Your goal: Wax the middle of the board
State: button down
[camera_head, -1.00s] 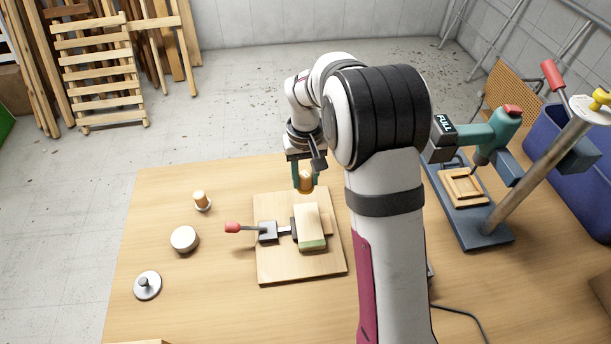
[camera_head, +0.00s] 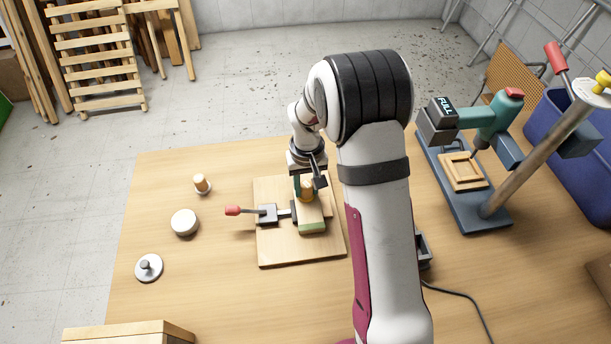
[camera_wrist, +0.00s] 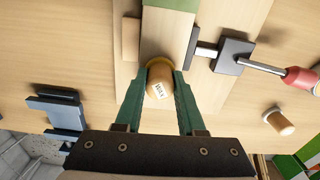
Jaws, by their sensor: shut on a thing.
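The board (camera_head: 318,212) is a pale wooden bar with a green near end. It lies on a plywood base (camera_head: 280,249), held at its left by a toggle clamp (camera_head: 268,214) with a red handle. The board also shows in the wrist view (camera_wrist: 166,35), its green end at the top. My gripper (camera_head: 306,190) points down over the board's far part. It is shut on a round tan wax piece (camera_wrist: 159,80) with a small white label, between the green fingers. The wax piece is at or just above the board; I cannot tell whether they touch.
Left of the base stand a small tan peg-like piece (camera_head: 201,183), a round pale tin (camera_head: 184,222) and a metal disc with a knob (camera_head: 149,267). A wooden box (camera_head: 130,333) sits at the front left. A drill press (camera_head: 490,135) stands at the right, with a cable nearer.

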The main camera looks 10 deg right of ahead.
jog(key=shift+s, duration=3.5)
jog(key=shift+w, duration=4.65)
notch_tip(320, 180, up, 8)
